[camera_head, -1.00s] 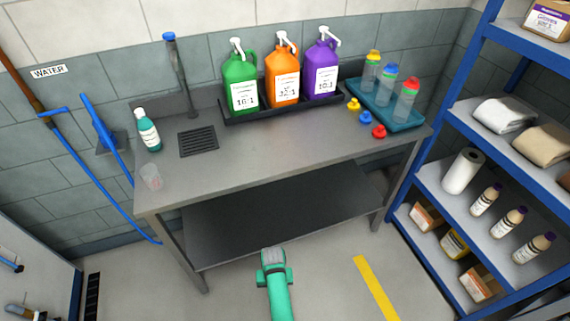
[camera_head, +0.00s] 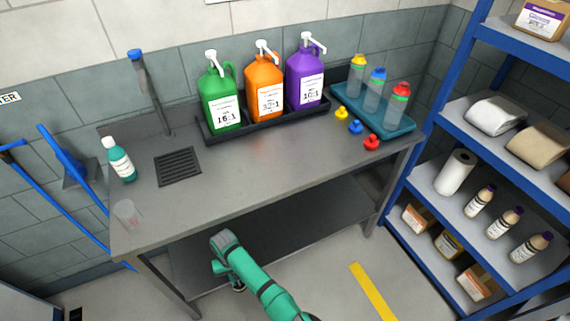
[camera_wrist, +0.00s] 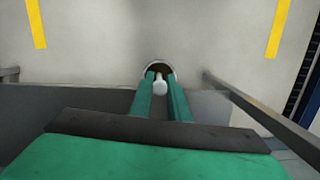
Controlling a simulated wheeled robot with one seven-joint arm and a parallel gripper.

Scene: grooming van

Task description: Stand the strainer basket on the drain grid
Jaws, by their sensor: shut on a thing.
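The drain grid (camera_head: 178,166) is a dark slotted square set in the left part of the steel bench top, with nothing on it. In the wrist view my gripper (camera_wrist: 161,78) is shut on the pale knob of a small round thing with a light rim and brown inside, which looks like the strainer basket (camera_wrist: 160,65). The fingers partly hide it. In the head view my teal arm is in front of the bench, below the top, and the basket cannot be made out there.
A teal bottle (camera_head: 120,159) and a clear cup (camera_head: 127,213) stand left of the grid. A black tray (camera_head: 207,134) with three pump jugs is behind, right of a tap post (camera_head: 146,95). The bench's front middle is clear. Blue shelves (camera_head: 415,170) stand at right.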

